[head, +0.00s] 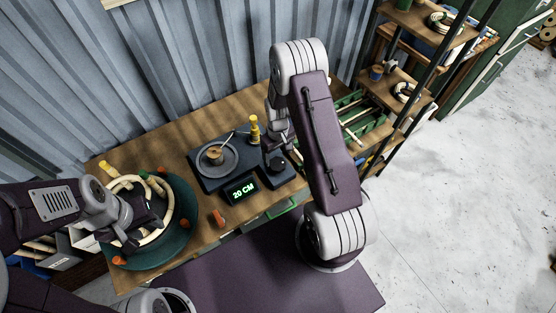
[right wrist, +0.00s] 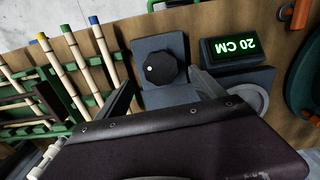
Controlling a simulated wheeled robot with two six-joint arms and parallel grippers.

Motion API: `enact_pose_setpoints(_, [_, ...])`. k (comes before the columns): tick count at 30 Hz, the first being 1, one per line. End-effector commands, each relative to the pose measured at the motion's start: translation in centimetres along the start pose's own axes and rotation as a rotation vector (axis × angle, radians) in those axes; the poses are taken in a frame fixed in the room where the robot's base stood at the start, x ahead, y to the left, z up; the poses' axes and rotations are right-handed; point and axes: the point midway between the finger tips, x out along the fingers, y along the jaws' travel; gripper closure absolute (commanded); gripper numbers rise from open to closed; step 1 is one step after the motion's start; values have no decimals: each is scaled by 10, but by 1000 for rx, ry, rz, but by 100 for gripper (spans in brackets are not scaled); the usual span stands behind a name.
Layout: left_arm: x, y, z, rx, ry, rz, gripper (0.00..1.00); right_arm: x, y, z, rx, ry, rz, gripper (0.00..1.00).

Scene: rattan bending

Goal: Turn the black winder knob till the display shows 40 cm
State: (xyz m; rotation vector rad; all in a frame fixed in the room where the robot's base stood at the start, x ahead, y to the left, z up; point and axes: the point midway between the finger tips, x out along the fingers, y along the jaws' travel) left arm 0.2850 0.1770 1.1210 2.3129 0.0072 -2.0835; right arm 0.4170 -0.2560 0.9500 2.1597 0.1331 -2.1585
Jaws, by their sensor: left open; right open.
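The black winder knob (head: 277,163) sits at the right end of the dark winder base (head: 208,182). In the right wrist view the knob (right wrist: 160,70) is round with a small white mark near its left edge.
The green board (head: 178,240) carries a pale rattan ring (head: 167,212) and orange pegs. A yellow bottle (head: 254,130) stands behind the knob. An orange-red object (head: 217,218) lies near the table's front edge. A green rack with rattan poles (head: 352,122) is at right.

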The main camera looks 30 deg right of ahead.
Motion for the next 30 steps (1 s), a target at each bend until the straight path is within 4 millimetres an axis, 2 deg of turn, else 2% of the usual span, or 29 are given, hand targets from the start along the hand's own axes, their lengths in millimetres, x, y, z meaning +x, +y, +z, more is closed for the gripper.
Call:
enact_pose_setpoints(3, [-9, 0, -1, 0, 0, 0, 58, 23, -1, 2, 0, -5, -2, 21])
enact_pose_setpoints(8, [-13, 0, -2, 0, 0, 0, 58, 46, 0, 0, 0, -1, 0, 21])
enact_pose_setpoints(17, [-13, 0, -2, 0, 0, 0, 58, 53, 0, 0, 0, 1, 0, 21])
enact_pose_setpoints(18, [-13, 0, -2, 0, 0, 0, 58, 53, 0, 0, 0, 1, 0, 24])
enact_pose_setpoints(24, [-13, 0, -2, 0, 0, 0, 58, 53, 0, 0, 0, 1, 0, 80])
enact_pose_setpoints(25, [-13, 0, -2, 0, 0, 0, 58, 53, 0, 0, 0, 1, 0, 83])
enact_pose_setpoints(30, [-12, 0, -1, 0, 0, 0, 58, 53, 0, 0, 7, 1, 0, 83])
